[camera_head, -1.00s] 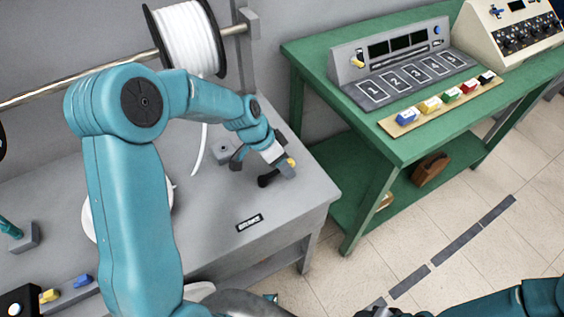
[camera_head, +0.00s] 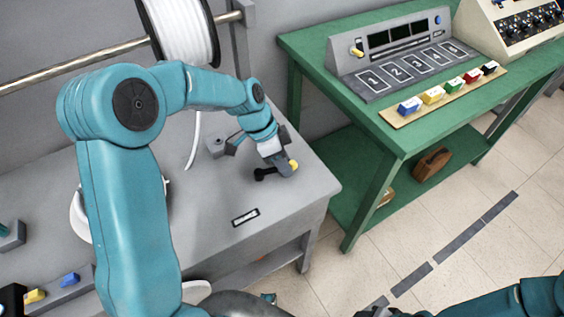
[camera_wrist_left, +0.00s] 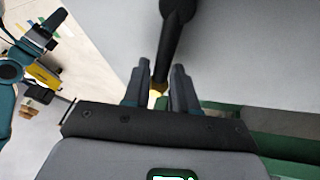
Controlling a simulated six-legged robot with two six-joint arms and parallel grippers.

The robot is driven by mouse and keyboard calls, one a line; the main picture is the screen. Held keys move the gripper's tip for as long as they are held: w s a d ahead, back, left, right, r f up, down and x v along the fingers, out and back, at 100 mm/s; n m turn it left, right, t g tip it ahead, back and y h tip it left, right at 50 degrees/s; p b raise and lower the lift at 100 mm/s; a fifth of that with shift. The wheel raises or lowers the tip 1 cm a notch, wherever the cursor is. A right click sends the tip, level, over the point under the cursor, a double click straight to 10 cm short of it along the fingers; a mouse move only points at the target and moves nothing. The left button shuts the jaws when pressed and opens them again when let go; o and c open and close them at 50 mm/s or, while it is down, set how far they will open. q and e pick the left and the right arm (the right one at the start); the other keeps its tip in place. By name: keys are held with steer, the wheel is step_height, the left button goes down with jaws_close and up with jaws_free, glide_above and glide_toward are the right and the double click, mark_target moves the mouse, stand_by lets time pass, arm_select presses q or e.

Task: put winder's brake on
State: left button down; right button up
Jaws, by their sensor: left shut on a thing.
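The winder's spool of white cord (camera_head: 182,32) hangs on a metal shaft at the top left of the head view. A short black lever (camera_head: 264,174) with a yellow end (camera_head: 294,166) is low over the grey bench top. My left gripper (camera_head: 282,164) is shut on the lever near its yellow end. In the left wrist view the black lever (camera_wrist_left: 175,35) runs down between the two fingers (camera_wrist_left: 160,92), with a little yellow showing there. My right gripper (camera_head: 376,308) is partly in view at the bottom edge, away from the lever; its jaws are unclear.
The grey bench (camera_head: 310,195) has a small dark label plate (camera_head: 245,217), too small to read, and a small grey block (camera_head: 215,146). A green table (camera_head: 400,140) with a numbered panel (camera_head: 395,55) and coloured blocks stands to the right. Tiled floor is open at lower right.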

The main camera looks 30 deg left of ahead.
arm_select(q)
steer(key=m, duration=0.1)
steer(key=s+d+m+g+b, duration=0.1)
steer(key=shift+s+m, duration=0.1)
steer(key=shift+m, duration=0.3)
steer(key=m, duration=0.1)
steer(key=s+m+g, duration=0.1)
steer(key=shift+s+d+m+b, duration=0.2)
steer(key=shift+s+m+b, duration=0.1)
steer(key=shift+m, duration=0.1)
steer(key=s+m+g, duration=0.1)
steer(key=m, duration=0.2)
steer(key=shift+s+d+r+g+y, duration=0.1)
steer(key=shift+s+g+y, duration=0.25)
steer(key=shift+g+y, duration=0.05)
steer(key=shift+s+a+m+g+y, duration=0.15)
steer(key=shift+s+m, duration=0.25)
steer(key=shift+m, duration=0.4)
steer(key=shift+s+a+m+g+y, duration=0.1)
steer(key=shift+s+m+g+y, duration=0.2)
steer(key=shift+m, duration=0.5)
steer(key=shift+s, duration=0.1)
steer(key=c, duration=0.9)
jaws_free()
steer(key=shift+s, duration=0.1)
